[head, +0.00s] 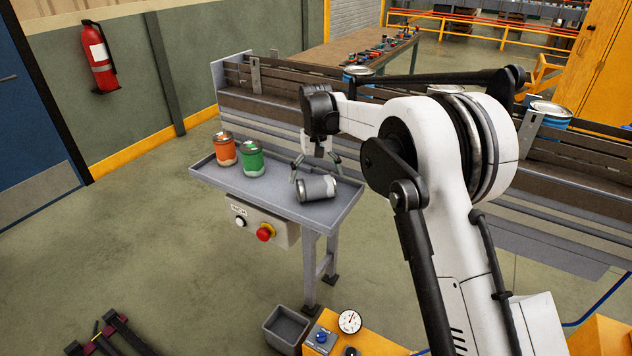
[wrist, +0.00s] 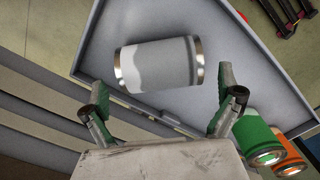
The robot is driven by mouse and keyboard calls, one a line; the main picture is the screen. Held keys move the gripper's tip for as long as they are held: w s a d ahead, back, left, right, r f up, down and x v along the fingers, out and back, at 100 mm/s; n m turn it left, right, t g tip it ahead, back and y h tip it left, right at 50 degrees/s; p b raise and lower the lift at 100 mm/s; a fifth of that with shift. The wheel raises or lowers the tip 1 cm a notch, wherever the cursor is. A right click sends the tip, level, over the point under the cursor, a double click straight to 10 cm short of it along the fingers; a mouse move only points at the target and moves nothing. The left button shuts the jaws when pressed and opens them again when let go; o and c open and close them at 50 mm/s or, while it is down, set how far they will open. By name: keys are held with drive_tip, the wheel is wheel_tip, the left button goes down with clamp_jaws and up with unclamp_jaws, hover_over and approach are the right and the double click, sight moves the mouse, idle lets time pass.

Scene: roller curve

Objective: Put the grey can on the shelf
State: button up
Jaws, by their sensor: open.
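The grey can (head: 316,188) lies on its side on a grey metal shelf-like table with a raised rim (head: 326,222). In the wrist view the can (wrist: 160,63) lies crosswise ahead of the fingers, with its shiny ends to left and right. My gripper (head: 316,170) is open and points down just above and behind the can. In the wrist view its green-padded fingertips (wrist: 170,95) are spread wide, with nothing between them. The can seems to be apart from the fingers. I cannot tell whether this table is the shelf meant.
An orange can (head: 225,149) and a green can (head: 250,159) stand upright on the table's left part. A conveyor with wooden side boards (head: 270,107) runs behind it, carrying blue-banded cans (head: 548,117). A control box with a red button (head: 265,232) hangs at the front.

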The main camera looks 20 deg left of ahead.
sight(316, 179)
wheel_tip(316, 179, up, 10)
drive_tip(key=shift+f, duration=0.2)
drive_tip(key=shift+d, duration=0.1)
drive_tip(key=s+d+r+m+t, duration=0.1)
drive_tip(key=s+d+r, duration=0.35)
drive_tip(key=d, duration=0.45)
drive_tip(key=s+d+r+m+t+y, duration=0.1)
drive_tip(key=s+d+r, duration=0.35)
drive_tip(key=d, duration=0.45)
drive_tip(key=s+d+r+m+t, duration=0.1)
drive_tip(key=s+d+r, duration=0.35)
drive_tip(key=d, duration=0.55)
drive_tip(key=s+d+f+m+t, duration=0.1)
drive_tip(key=s+d+f, duration=0.2)
drive_tip(key=s+d, duration=0.2)
drive_tip(key=s+d+f+m+t, duration=0.1)
drive_tip(key=s+d+f, duration=0.3)
drive_tip(key=s, duration=0.7)
drive_tip(key=s+d+f+m+t+h, duration=0.1)
drive_tip(key=s+d+f+t, duration=0.1)
drive_tip(key=s+d, duration=0.6)
drive_tip(key=shift+s+d+f+m, duration=0.15)
drive_tip(key=shift+d+f+m, duration=0.15)
drive_tip(key=shift+f, duration=0.4)
